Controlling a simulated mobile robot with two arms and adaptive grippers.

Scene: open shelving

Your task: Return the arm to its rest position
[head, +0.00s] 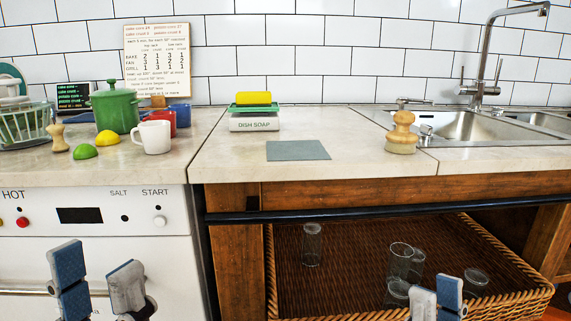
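My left gripper (97,285) is at the bottom left of the head view, in front of the white appliance. Its two blue-grey fingers stand apart with nothing between them, so it is open. My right gripper (436,300) is at the bottom right, in front of the wicker tray. Only its fingertips show, close together. The rest is cut off by the lower edge, and I cannot tell whether they touch.
A wicker tray (350,222) with several glasses (312,245) sits under the counter (365,165), behind a dark rail (390,211).

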